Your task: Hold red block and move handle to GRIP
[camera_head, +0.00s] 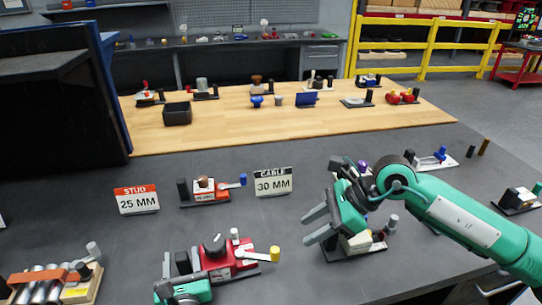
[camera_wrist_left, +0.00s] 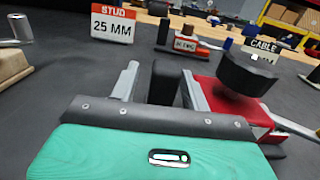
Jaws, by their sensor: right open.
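A red block (camera_head: 228,258) with a black knob (camera_head: 214,243) sits on a dark base at the front middle. In the left wrist view the red block (camera_wrist_left: 225,103) is at the right, under the large black knob (camera_wrist_left: 248,74). My left gripper (camera_wrist_left: 158,85) is open, its fingers either side of a black post (camera_wrist_left: 164,82); the right finger is beside the red block. My right gripper (camera_head: 317,226) is open and empty, right of the block. No GRIP mark is readable.
A smaller red device with a blue-tipped lever (camera_head: 208,191) stands behind, between the STUD sign (camera_head: 137,199) and CABLE sign (camera_head: 273,181). A device (camera_head: 360,243) stands by my right gripper. A wooden-based device (camera_head: 60,283) is at front left.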

